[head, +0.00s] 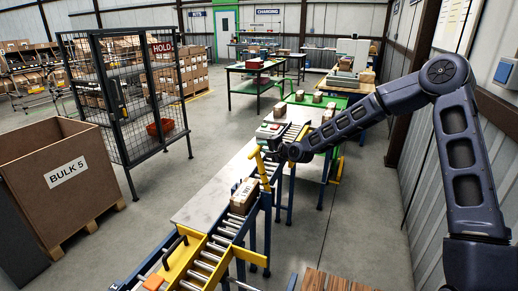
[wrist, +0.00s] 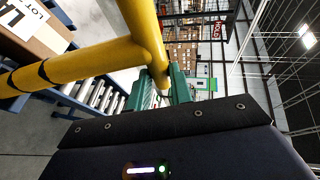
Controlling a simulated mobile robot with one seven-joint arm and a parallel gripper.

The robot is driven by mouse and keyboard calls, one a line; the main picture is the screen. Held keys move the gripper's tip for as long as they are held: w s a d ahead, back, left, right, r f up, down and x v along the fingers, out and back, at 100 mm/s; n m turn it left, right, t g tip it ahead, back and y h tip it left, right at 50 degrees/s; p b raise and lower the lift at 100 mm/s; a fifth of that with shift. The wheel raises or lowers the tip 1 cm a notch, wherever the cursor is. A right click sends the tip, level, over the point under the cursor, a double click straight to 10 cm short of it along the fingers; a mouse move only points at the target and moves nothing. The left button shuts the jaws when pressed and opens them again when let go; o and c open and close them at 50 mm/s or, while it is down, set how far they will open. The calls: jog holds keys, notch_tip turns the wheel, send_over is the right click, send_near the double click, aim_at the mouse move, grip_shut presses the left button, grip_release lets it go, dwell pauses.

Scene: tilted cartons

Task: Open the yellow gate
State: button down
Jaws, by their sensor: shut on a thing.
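The yellow gate (head: 261,166) is a tube frame standing at the conveyor in the middle of the head view, close behind a carton. In the wrist view the green fingers of my gripper (wrist: 163,82) are shut around a yellow tube end. The exact contact is partly hidden by the tube and the gripper body.
A carton (head: 243,196) with a LOT label sits on the roller conveyor (head: 228,228) just before the gate. A yellow section with a black handle (head: 175,250) is nearer.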

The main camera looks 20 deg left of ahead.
jog(key=shift+m+t+y, duration=0.3)
jog(key=shift+y, duration=0.3)
jog(key=d, duration=0.5)
jog(key=shift+d, duration=0.35)
jog(key=shift+d+f, duration=0.1)
jog(key=shift+f, duration=0.05)
jog(key=c, duration=1.3)
grip_release()
jog(key=shift+c, duration=0.2)
jog(key=shift+o, duration=0.5)
jog(key=v, duration=1)
jog(key=shift+d, duration=0.35)
jog(key=shift+s, duration=0.1)
